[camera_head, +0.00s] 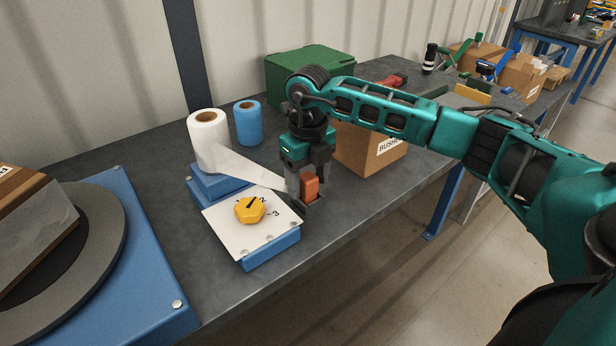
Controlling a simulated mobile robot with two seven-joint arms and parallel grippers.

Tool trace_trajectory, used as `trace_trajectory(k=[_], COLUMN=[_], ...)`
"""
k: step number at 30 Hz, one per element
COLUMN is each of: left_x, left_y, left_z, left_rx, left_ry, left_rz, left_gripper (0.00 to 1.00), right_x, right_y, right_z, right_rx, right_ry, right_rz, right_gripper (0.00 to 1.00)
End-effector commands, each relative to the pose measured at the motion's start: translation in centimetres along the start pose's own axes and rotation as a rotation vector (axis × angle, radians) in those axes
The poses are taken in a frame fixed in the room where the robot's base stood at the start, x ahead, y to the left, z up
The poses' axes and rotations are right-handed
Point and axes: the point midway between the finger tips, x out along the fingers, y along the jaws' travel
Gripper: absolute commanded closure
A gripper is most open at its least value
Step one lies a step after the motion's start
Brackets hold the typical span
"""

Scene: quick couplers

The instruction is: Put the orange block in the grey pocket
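The small orange block (310,188) is upright between the fingers of my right gripper (306,186), near the front edge of the dark table. The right gripper points down and looks shut on the block. A grey piece (313,207) shows just under and beside the block and looks like the grey pocket. It is mostly hidden by the block and fingers, and I cannot tell whether the block is inside it or just above it. My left gripper is not in view.
A white-topped blue box (263,244) with a yellow knob (250,209) stands close left of the gripper. A white roll (208,141) trails a strip towards the gripper. A cardboard box (366,149) is close behind right. A blue roll (248,122) and green crate (310,68) stand behind.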

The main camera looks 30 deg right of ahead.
Motion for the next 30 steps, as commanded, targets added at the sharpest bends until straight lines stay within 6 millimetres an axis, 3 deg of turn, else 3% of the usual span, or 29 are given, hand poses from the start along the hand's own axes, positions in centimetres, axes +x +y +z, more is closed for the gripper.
trace_trajectory(k=[7,11,24,30], left_x=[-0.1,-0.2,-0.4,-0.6], left_y=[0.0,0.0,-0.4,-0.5], left_z=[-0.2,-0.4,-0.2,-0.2], left_rx=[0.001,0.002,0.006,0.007], left_ry=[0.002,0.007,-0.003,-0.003], left_rz=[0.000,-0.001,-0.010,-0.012], left_gripper=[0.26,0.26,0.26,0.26], right_x=[-0.2,-1.3,-10.1,-12.1], right_y=[0.0,0.0,0.0,0.0], right_z=[0.0,0.1,0.1,0.1], right_rx=[0.000,-0.001,-0.001,0.000], right_ry=[-0.001,-0.003,-0.003,-0.001], right_rz=[0.000,0.001,0.000,0.001], right_gripper=[0.34,0.34,0.34,0.34])
